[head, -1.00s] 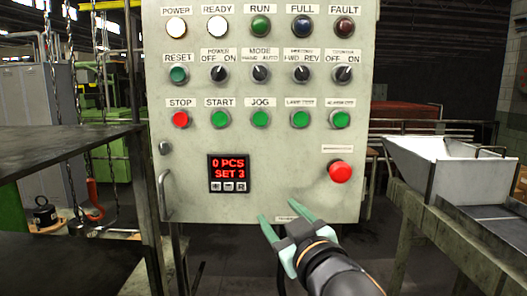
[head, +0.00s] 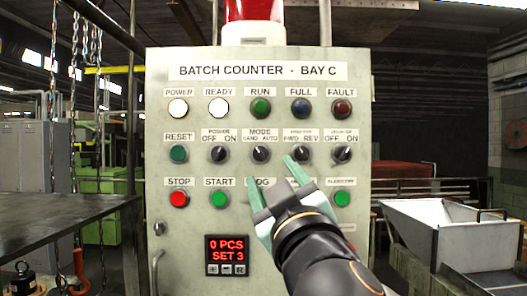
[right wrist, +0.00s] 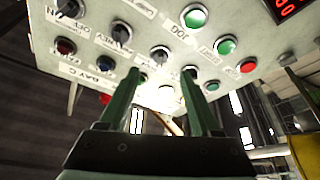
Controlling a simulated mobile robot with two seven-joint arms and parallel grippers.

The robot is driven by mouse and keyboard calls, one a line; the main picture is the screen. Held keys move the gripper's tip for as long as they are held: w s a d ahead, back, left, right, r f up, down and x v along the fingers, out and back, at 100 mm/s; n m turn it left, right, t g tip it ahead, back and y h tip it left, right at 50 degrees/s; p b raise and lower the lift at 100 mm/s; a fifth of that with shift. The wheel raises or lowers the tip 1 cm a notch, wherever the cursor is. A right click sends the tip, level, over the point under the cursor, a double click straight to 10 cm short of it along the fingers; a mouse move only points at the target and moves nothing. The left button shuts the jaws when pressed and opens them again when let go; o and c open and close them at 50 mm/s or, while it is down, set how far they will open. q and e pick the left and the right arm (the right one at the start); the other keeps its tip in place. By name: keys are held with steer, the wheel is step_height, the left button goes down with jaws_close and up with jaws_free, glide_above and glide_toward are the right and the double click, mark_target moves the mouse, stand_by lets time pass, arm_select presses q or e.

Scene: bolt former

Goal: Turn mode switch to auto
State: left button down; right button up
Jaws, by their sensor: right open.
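The mode switch (head: 261,153) is a black rotary knob with a light pointer mark, under the MODE label with HAND on the left and AUTO on the right. Its mark appears to lean up and left, toward HAND. In the right wrist view the knob (right wrist: 159,54) shows beyond the fingers, with the panel seen inverted. My right gripper (head: 270,172) is open and empty, its green fingers pointing at the panel just below and right of the switch. It appears apart from the knob. The fingers partly hide the JOG button and its neighbour. My left gripper is not in view.
The switch sits on a grey control panel (head: 157,110) between the power switch (head: 218,153) and another selector (head: 300,153). Lamps are above and buttons below. A dark table (head: 50,225) stands left. A metal bin (head: 405,232) stands right.

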mark_target(262, 158)
steer(key=p+x, duration=0.1)
steer(key=x, duration=0.4)
steer(key=shift+w+r+p, duration=0.25)
steer(key=shift+w+p, duration=0.05)
steer(key=shift+p, duration=0.1)
steer(key=shift+w+a, duration=0.15)
steer(key=shift+w, duration=0.4)
steer(key=shift+c, duration=0.4)
jaws_close()
